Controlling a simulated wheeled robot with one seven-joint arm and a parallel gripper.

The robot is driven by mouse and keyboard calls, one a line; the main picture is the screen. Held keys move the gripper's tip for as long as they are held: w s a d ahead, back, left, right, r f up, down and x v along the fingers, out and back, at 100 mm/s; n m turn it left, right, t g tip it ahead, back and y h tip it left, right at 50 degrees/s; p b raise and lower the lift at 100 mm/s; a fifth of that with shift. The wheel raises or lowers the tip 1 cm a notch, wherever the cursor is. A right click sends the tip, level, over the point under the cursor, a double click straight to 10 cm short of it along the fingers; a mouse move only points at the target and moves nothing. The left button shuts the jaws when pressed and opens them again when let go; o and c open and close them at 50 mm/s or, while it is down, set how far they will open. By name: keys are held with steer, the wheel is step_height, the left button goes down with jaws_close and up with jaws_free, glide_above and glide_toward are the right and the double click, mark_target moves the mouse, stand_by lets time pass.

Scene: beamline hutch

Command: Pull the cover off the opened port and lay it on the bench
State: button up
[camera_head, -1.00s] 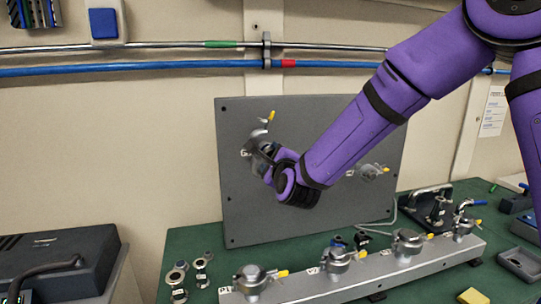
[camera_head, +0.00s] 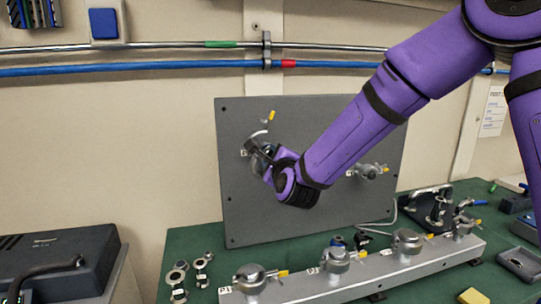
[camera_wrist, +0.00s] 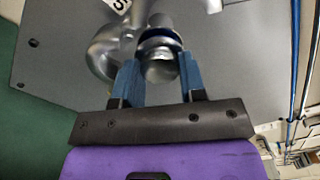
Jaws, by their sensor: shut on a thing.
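A grey upright panel (camera_head: 310,215) stands on the green bench (camera_head: 200,240). At its upper left is a metal port with an open curved clamp (camera_head: 257,134) and a yellow handle (camera_head: 270,116) above it. My gripper (camera_head: 266,158) reaches this port from the right and hides much of it. In the wrist view, the two blue fingers of my gripper (camera_wrist: 160,72) are shut on the sides of a round, shiny metal cover (camera_wrist: 160,66). The cover is at the port; whether it is clear of the port's face I cannot tell. A rounded metal clamp part (camera_wrist: 103,50) lies just left of it.
A second port (camera_head: 370,171) is at the panel's right. A grey rail (camera_head: 305,287) with several clamped fittings runs along the bench front. Small rings and fittings (camera_head: 178,278) lie at the bench's left. A black case (camera_head: 60,262) is further left. Bare bench shows before the panel.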

steer(key=shift+v, duration=1.15)
stand_by(0.7)
steer(key=shift+v, duration=2.4)
